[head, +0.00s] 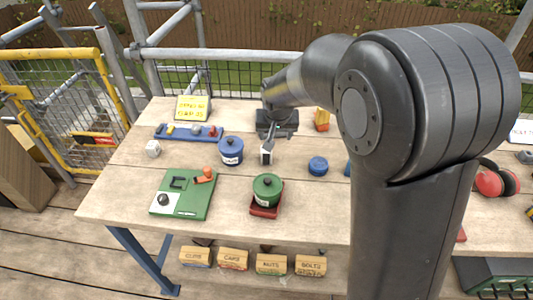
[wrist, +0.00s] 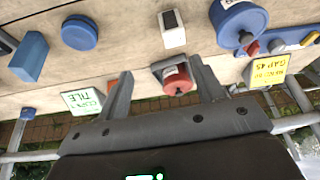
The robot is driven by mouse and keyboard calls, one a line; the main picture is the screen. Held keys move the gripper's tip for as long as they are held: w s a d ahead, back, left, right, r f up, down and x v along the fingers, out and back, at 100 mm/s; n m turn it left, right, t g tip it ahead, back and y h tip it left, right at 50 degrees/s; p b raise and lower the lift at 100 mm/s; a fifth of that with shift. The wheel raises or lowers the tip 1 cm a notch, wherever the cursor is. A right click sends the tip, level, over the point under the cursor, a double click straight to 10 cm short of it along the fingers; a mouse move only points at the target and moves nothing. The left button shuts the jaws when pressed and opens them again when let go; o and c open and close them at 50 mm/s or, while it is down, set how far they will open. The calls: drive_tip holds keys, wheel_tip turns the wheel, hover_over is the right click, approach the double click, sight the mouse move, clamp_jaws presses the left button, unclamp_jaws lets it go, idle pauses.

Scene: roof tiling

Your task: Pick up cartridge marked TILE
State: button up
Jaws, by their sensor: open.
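The word TILE shows in green on a white card (wrist: 82,102) in the wrist view, left of my gripper. I cannot tell a cartridge that bears that word. A red round piece with a small pale label (wrist: 178,80) shows between my fingers in the image; its label is unreadable and contact is not visible. A blue lidded pot (head: 231,151) and a green lidded pot (head: 267,188) carry white labels too small to read. My gripper (wrist: 161,68) is open and empty, over the back middle of the table in the head view (head: 268,148).
A white block with a dark top (wrist: 173,28), a blue round cap (head: 318,165) and a blue block (wrist: 30,56) are near. A yellow card (head: 192,108) stands at the back left. A green board (head: 184,205) lies at front left. Labelled bins (head: 233,259) sit below.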

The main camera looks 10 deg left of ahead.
sight(266, 155)
drive_tip(key=shift+a+x, duration=0.4)
drive_tip(key=shift+x, duration=1.9)
drive_tip(key=shift+a+x, duration=0.45)
drive_tip(key=shift+x, duration=1.85)
drive_tip(key=shift+a+x, duration=0.4)
drive_tip(key=shift+x, duration=1.9)
drive_tip(key=shift+r, duration=0.1)
drive_tip(key=shift+c, duration=0.3)
drive_tip(key=c, duration=1)
